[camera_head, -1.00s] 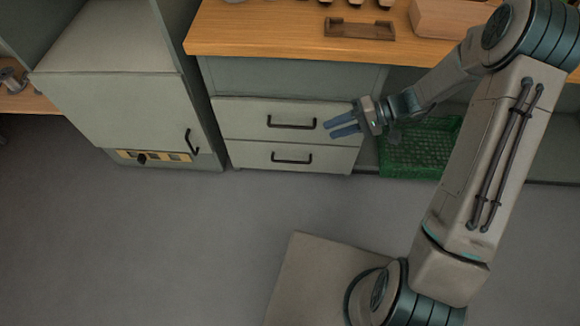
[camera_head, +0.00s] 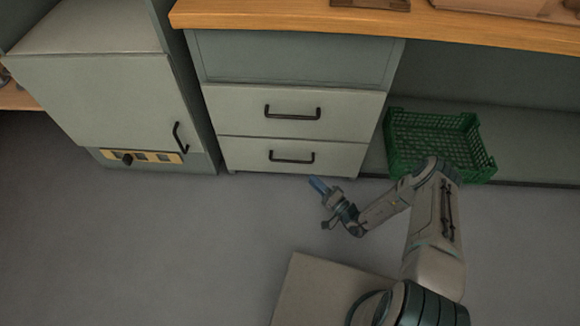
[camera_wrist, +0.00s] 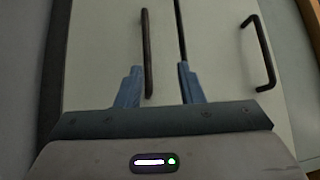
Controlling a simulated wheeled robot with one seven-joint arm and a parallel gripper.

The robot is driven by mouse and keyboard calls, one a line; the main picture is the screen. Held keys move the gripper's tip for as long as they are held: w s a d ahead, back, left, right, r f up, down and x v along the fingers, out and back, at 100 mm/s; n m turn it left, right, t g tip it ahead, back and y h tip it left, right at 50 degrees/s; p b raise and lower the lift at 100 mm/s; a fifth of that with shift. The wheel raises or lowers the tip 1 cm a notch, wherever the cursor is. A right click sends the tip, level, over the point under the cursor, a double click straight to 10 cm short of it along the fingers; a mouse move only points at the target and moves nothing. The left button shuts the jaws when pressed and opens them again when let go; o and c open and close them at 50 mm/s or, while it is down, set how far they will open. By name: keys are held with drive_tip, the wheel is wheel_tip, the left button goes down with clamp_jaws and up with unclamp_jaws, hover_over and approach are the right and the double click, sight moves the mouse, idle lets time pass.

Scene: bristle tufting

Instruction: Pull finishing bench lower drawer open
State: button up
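The finishing bench lower drawer (camera_head: 240,157) is shut, flush under the upper drawer. Its black bar handle (camera_head: 291,157) is at the middle of the front and also shows in the wrist view (camera_wrist: 147,50), where it runs upright in the picture. My gripper (camera_head: 318,185) is low in front of the bench, right of and below that handle in the head view. In the wrist view my gripper (camera_wrist: 160,78) has its two blue fingers apart and empty. The handle lies between the finger lines, nearer the left finger. No contact is visible.
The upper drawer (camera_head: 230,108) is shut, with its own handle (camera_head: 292,112), also at the right of the wrist view (camera_wrist: 262,52). A green crate (camera_head: 440,140) stands right of the drawers. A cabinet (camera_head: 100,95) stands left. The floor in front is clear.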

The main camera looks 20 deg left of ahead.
sight(290, 161)
drive_tip(key=shift+m+t+h, duration=0.3)
drive_tip(key=shift+t, duration=0.1)
drive_tip(key=shift+a+f+b+x, duration=0.1)
drive_tip(key=shift+f+b+x, duration=0.5)
drive_tip(key=shift+x, duration=1.6)
drive_tip(key=shift+a+f+b+x, duration=0.15)
drive_tip(key=shift+b+x, duration=0.8)
drive_tip(key=shift+x, duration=1.25)
drive_tip(key=shift+d+f+b+x, duration=0.1)
drive_tip(key=shift+f+b+x, duration=0.5)
drive_tip(key=shift+x, duration=1.6)
drive_tip(key=shift+r, duration=0.2)
clamp_jaws()
